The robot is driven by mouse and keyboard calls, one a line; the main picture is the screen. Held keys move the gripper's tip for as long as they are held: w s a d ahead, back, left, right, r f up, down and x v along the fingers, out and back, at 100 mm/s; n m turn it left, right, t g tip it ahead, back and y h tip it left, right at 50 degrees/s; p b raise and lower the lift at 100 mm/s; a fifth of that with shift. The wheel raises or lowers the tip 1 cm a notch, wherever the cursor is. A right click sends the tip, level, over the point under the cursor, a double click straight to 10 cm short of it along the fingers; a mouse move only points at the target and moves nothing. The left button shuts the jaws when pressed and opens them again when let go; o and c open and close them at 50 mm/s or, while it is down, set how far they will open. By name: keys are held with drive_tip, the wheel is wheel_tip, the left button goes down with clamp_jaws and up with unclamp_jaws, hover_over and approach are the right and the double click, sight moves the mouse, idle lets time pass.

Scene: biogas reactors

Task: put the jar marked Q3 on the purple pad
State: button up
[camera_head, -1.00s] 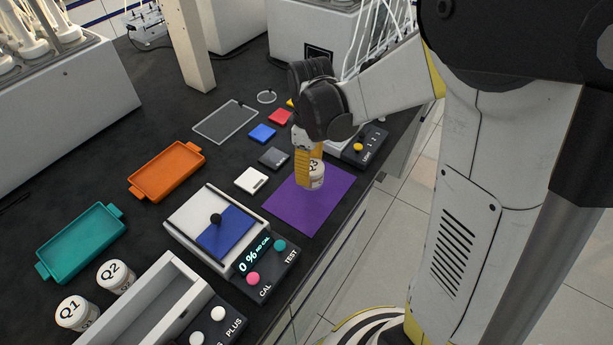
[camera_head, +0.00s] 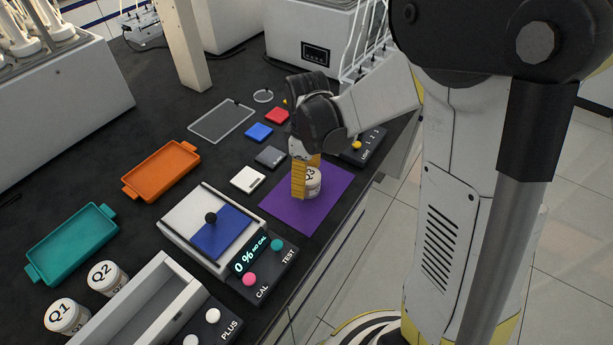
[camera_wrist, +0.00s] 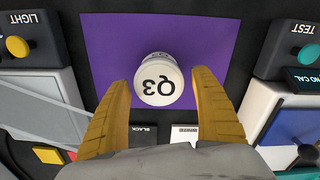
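The jar marked Q3 (camera_head: 312,183) is white with a black label and stands upright on the purple pad (camera_head: 285,211). In the wrist view the jar (camera_wrist: 160,82) sits within the purple pad (camera_wrist: 215,35), near the edge closest to my gripper. My gripper (camera_head: 306,179) is down at the jar with its yellow fingers on either side. The wrist view shows the gripper (camera_wrist: 160,78) open, with a gap between each finger and the jar. Part of the jar is hidden behind a finger in the head view.
Jars Q1 (camera_head: 66,316) and Q2 (camera_head: 107,277) stand at the lower left. A scale (camera_head: 180,224) is left of the pad, and a LIGHT switch box (camera_head: 363,152) is to its right. White (camera_head: 248,180) and black (camera_head: 270,157) tiles lie close by.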

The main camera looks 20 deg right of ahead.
wheel_tip(320, 180, up, 11)
drive_tip(key=p, duration=0.5)
drive_tip(key=s+r+m+t, duration=0.7)
drive_tip(key=s+r+m, duration=0.2)
drive_tip(key=s, duration=0.4)
drive_tip(key=shift+d+m, duration=0.2)
drive_tip(key=shift+m, duration=0.2)
drive_tip(key=shift+f, duration=0.1)
